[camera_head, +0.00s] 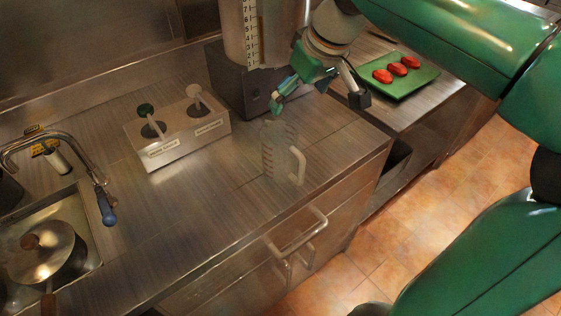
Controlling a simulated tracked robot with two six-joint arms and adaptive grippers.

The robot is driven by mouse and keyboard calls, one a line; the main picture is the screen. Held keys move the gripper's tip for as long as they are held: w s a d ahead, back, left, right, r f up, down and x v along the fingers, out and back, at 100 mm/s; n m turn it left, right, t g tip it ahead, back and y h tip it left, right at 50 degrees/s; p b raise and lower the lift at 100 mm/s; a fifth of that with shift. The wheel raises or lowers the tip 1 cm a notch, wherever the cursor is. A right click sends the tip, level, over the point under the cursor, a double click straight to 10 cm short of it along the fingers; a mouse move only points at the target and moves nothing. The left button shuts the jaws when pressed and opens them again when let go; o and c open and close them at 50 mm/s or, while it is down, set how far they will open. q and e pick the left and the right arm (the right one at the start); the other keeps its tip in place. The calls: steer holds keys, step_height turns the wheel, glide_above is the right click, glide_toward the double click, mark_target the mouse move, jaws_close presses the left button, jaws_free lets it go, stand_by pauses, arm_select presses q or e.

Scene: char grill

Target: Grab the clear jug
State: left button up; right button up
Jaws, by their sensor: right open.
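The clear jug (273,154) stands upright on the metal counter near its front edge. It is see-through with faint measuring marks, and its pale handle (297,166) faces right. My right gripper (318,101) is open and empty, with its fingers spread above and slightly right of the jug. One green fingertip looks close to the jug's rim; I cannot tell whether it touches. My left gripper is not in view.
A metal pump dispenser box (178,136) stands left of the jug. A dark-based machine (235,88) stands behind it. A green tray (412,82) holds several red pieces at the right. A sink (88,225) with a lidded pot is at far left. Drawer handles jut out at the front.

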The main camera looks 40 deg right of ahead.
glide_toward(284, 137)
steer(key=a, duration=0.3)
steer(key=f, duration=0.5)
steer(key=shift+w+a, duration=0.1)
steer(key=shift+w, duration=0.1)
steer(key=shift+r, duration=0.1)
steer(key=c, duration=1.5)
